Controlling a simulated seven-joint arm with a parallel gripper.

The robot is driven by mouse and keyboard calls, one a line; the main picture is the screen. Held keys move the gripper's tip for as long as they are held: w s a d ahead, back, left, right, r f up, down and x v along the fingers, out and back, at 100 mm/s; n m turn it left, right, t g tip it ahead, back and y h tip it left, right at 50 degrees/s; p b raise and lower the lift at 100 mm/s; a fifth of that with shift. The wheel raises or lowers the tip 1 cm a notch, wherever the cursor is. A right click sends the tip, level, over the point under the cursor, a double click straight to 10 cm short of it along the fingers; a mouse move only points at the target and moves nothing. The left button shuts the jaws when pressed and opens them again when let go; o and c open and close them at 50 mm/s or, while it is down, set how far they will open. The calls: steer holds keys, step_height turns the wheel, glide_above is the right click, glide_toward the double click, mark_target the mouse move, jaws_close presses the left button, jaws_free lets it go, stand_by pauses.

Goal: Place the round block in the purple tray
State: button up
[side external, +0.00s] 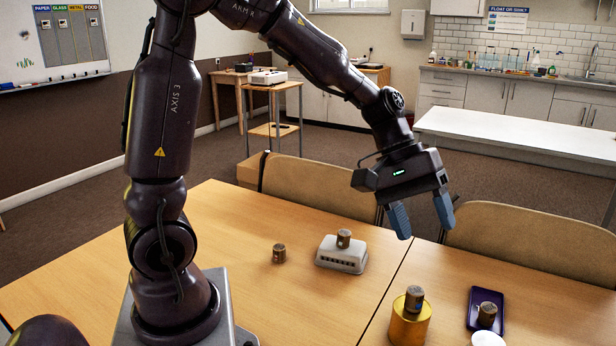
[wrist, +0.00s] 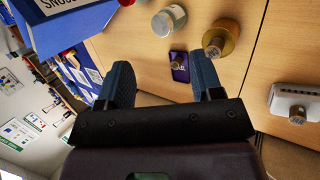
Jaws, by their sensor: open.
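Several small brown cylindrical blocks are in view, much alike; I cannot tell which one the task means. One block (side external: 279,253) stands directly on the wooden table. Another block (side external: 343,238) sits on a white slotted box (side external: 340,258), and another block (side external: 414,298) sits on a yellow can (side external: 409,325). One more block (side external: 487,314) rests on a flat dark purple tray (side external: 474,322). In the wrist view the purple tray (wrist: 184,75) is partly hidden behind a finger. My gripper (side external: 425,229) is open and empty, above the table's far edge.
A glass jar with a pale lid (wrist: 168,20) stands near the purple tray and yellow can. Chairs (side external: 540,242) line the table's far side. A blue folder (wrist: 70,22) shows in the wrist view. The table's left part is mostly clear.

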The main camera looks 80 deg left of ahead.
steer(key=s+a+r+m+t+y, duration=0.1)
steer(key=s+r+m+y, duration=0.2)
steer(key=s, duration=0.5)
steer(key=s+a+r+m+t+y, duration=0.2)
steer(key=s+m, duration=0.3)
steer(key=s, duration=0.3)
steer(key=shift+a+r+m+y, duration=0.3)
steer(key=shift+r+y, duration=0.2)
steer(key=shift+r, duration=0.4)
